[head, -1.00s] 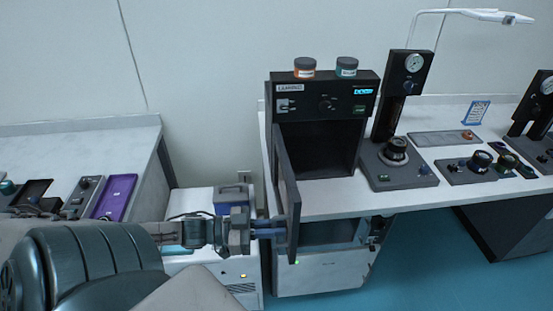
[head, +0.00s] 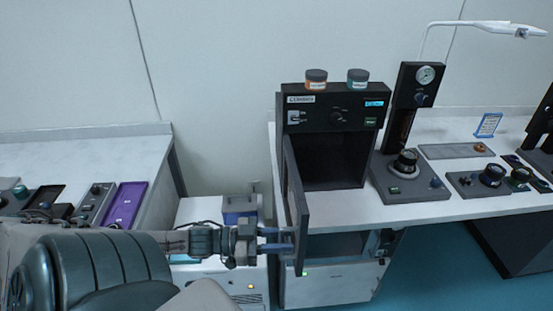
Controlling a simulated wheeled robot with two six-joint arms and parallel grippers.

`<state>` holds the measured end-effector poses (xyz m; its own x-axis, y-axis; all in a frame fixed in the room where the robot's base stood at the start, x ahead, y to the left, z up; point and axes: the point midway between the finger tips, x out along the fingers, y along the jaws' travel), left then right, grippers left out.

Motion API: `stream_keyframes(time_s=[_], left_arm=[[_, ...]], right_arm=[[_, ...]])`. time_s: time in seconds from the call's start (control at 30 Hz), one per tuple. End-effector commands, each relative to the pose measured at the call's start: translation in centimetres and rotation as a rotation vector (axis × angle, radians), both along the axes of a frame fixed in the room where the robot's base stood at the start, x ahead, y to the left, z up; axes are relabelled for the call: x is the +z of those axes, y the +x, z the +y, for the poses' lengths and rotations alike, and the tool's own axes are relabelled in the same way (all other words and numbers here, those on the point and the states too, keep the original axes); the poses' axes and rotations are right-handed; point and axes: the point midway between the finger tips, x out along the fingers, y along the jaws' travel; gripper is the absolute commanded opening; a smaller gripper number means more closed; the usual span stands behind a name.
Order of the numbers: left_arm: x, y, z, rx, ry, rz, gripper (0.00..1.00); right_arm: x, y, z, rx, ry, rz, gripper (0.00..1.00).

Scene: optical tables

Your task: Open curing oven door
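The curing oven (head: 333,107) is a black box on the white table, with a control panel above a dark open chamber (head: 332,160). Its door (head: 296,203) is hinged on the left and stands swung out toward me, wide of the chamber opening. My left gripper (head: 285,243) reaches in from the left, with its blue-grey fingers at the lower outer part of the door. The fingers look slightly apart, but the door hides their tips, so I cannot tell whether they hold anything. My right gripper is not in view.
Two small jars, orange (head: 316,79) and teal (head: 358,79), stand on top of the oven. A gauge stand (head: 405,150) is close to its right. A white cabinet (head: 228,275) is below my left arm. A purple tray (head: 124,205) lies on the left table.

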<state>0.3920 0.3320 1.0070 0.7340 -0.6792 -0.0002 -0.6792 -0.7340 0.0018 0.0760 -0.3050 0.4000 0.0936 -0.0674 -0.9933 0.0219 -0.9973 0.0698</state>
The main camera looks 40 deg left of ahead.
Motion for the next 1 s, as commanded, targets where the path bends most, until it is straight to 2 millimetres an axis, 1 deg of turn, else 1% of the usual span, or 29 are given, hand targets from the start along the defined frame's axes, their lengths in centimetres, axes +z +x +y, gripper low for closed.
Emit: stream_keyframes(time_s=[0.07,0.17,0.4,0.53,0.73,1.0], left_arm=[[0.1,-0.3,0.2,-0.001,0.001,0.003,0.28],[0.3,-1.0,0.9,-0.002,0.001,0.006,0.28],[0.4,-4.3,4.0,0.0,0.004,0.009,0.28],[0.2,-6.1,5.6,0.0,0.003,0.008,0.28],[0.1,-7.7,7.0,-0.001,0.002,0.002,0.28],[0.0,-7.9,7.4,0.001,0.001,0.001,0.28]], right_arm=[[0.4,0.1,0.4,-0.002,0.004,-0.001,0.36],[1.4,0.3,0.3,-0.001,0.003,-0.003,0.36],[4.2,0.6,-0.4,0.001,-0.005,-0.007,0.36],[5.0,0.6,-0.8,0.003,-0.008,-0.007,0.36],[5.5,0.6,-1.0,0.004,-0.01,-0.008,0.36],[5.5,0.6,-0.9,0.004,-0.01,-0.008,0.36]])
